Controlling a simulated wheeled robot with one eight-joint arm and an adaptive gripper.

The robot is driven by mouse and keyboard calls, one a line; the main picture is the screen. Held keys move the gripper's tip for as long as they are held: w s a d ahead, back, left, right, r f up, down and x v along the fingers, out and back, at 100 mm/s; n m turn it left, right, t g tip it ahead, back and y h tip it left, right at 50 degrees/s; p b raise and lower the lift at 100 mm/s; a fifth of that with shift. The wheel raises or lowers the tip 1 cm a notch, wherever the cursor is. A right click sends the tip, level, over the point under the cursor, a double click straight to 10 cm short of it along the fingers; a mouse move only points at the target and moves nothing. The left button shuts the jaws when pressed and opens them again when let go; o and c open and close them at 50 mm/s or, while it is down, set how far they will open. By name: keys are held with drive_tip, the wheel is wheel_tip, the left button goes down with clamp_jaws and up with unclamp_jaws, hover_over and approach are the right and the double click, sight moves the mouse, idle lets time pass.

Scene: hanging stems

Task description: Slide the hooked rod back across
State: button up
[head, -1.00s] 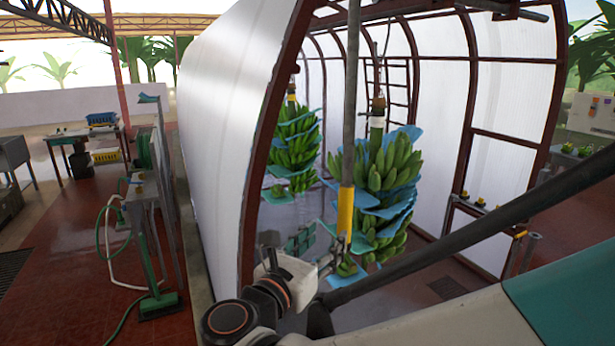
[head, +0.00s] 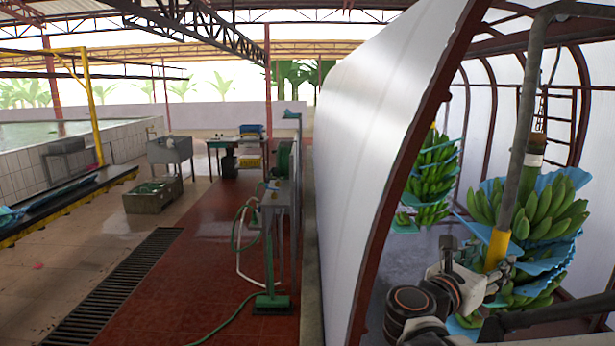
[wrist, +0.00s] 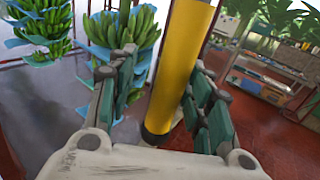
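The hooked rod (head: 524,130) is a grey pole that bends over at the top, with a yellow sleeve (head: 497,250) at its lower end. It hangs at the right of the head view, in front of a banana bunch (head: 545,212) with blue sheets. My gripper (head: 500,268) is at the sleeve's lower part. In the wrist view the yellow sleeve (wrist: 180,65) runs between my two finger pads. A gap shows on its left, and the right pad is close to or touching it. The fingers look open around the sleeve. The rod's far upper end is cut off.
A white curved tunnel wall (head: 375,130) with a dark red frame stands left of the rod. Another banana bunch (head: 433,180) hangs deeper inside. A hose stand (head: 278,230) is outside on the red floor (head: 190,290). The floor further left has a drain grate (head: 120,290).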

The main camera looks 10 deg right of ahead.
drive_tip(key=shift+s+a+f, duration=0.1)
drive_tip(key=shift+s, duration=0.2)
drive_tip(key=c, duration=0.4)
drive_tip(key=shift+s, duration=0.25)
clamp_jaws()
drive_tip(key=shift+d+r, duration=0.2)
drive_tip(key=shift+d, duration=0.4)
